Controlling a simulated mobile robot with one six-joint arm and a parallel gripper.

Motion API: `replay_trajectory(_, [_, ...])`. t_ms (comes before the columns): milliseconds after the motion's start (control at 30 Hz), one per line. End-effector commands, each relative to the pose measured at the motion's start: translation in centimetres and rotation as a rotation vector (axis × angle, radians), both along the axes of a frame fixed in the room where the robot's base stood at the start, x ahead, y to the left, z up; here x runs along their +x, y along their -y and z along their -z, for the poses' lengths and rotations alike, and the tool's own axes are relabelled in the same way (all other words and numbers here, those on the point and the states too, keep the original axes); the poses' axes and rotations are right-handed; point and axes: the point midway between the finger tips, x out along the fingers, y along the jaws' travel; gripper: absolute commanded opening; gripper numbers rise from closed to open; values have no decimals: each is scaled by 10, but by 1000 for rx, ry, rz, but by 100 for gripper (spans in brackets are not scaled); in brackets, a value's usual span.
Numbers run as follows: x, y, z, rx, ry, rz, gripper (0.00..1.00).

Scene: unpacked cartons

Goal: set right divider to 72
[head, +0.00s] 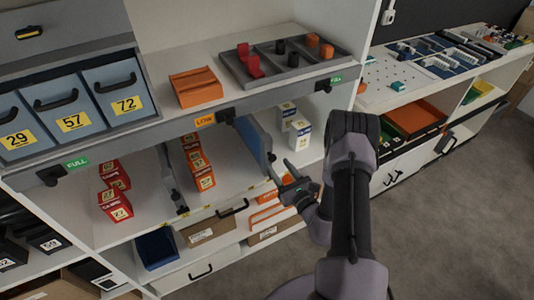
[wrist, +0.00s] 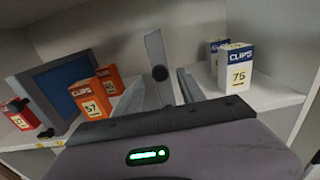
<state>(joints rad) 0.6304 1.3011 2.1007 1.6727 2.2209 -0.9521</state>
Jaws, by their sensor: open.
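The right divider (head: 252,139) is a blue-grey upright panel between the orange boxes and the white boxes, with a dark knob at its front edge. In the wrist view the divider (wrist: 153,50) is nearly edge-on, its dark round knob facing me. My gripper (head: 278,165) is open and empty, just in front of the knob. In the wrist view my gripper (wrist: 160,82) has one finger on each side of the knob; whether either touches it I cannot tell. The left divider (wrist: 67,87) stands between the red and orange boxes. No legible 72 shows near the right divider.
Orange boxes (head: 197,160) stand left of the right divider, white CLIPS boxes (head: 299,134) right of it. Red boxes (head: 115,190) are further left. The upper shelf holds blue bins (head: 76,108), one labelled 72, and a grey tray (head: 240,72). A shelf rail overhangs the bay.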

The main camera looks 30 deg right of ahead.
Motion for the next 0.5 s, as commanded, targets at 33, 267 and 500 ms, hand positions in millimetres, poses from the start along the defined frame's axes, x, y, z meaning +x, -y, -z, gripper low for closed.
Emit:
replay_trajectory(33, [13, -2, 1, -5, 3, -6, 46])
replay_trajectory(267, [62, -3, 1, -2, 2, -3, 46])
replay_trajectory(500, [83, -3, 0, 1, 0, -2, 46])
